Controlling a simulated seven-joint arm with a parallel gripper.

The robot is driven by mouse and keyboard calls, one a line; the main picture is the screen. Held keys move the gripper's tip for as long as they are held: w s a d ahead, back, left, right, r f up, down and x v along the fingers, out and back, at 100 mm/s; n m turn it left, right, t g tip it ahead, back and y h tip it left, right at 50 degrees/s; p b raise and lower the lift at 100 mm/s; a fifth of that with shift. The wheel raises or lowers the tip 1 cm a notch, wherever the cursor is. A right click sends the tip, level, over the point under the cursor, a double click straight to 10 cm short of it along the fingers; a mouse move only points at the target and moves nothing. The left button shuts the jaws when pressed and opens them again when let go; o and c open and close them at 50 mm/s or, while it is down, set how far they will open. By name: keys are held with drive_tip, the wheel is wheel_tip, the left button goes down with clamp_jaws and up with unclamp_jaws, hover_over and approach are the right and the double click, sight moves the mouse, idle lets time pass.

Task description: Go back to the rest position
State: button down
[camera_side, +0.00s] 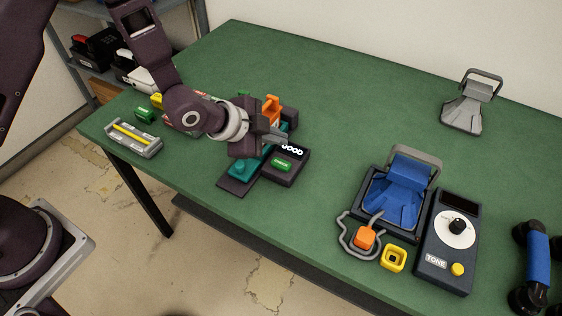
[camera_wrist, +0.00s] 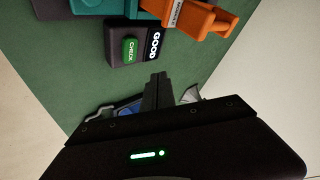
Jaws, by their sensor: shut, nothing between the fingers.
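My gripper (camera_side: 277,138) is shut and empty in the side view, above the back of the dark check box. Its closed fingers (camera_wrist: 157,92) also show in the wrist view, pointing away over the table. The check box (camera_side: 290,173) has a lit display reading GOOD and a green CHECK button; it shows in the wrist view too (camera_wrist: 150,62). A teal fixture (camera_side: 240,168) on a dark base stands just left of it. An orange part (camera_side: 271,107) stands behind, partly hidden by my arm in the side view.
A blue cradle (camera_side: 398,190), TONE box (camera_side: 440,255), orange plug (camera_side: 364,237) and yellow socket (camera_side: 394,258) stand at right. A blue handset (camera_side: 537,262) lies at the right edge. A grey cradle (camera_side: 462,116) stands behind. A grey tray (camera_side: 132,143) sits left. The green table's (camera_side: 350,95) back middle is clear.

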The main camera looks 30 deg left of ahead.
drive_tip(key=s+a+r+n+y, duration=0.1)
drive_tip(key=s+a+r+n, duration=0.4)
drive_tip(key=r, duration=0.4)
drive_tip(key=s+a+r+n+y, duration=0.2)
drive_tip(key=s+a+r, duration=0.3)
drive_tip(key=r, duration=0.4)
drive_tip(key=s+a+r+n+g, duration=0.1)
drive_tip(key=s+a+r+n, duration=0.1)
drive_tip(key=s, duration=0.7)
drive_tip(key=s+a+r+n+g, duration=0.1)
drive_tip(key=s+a+r+n, duration=0.1)
drive_tip(key=s, duration=0.8)
drive_tip(key=a+n, duration=0.1)
drive_tip(key=n, duration=0.1)
drive_tip(key=shift+s+a+n+g+y, duration=0.25)
drive_tip(key=shift+a+n+g+y, duration=0.05)
drive_tip(key=shift+n+g+y, duration=0.1)
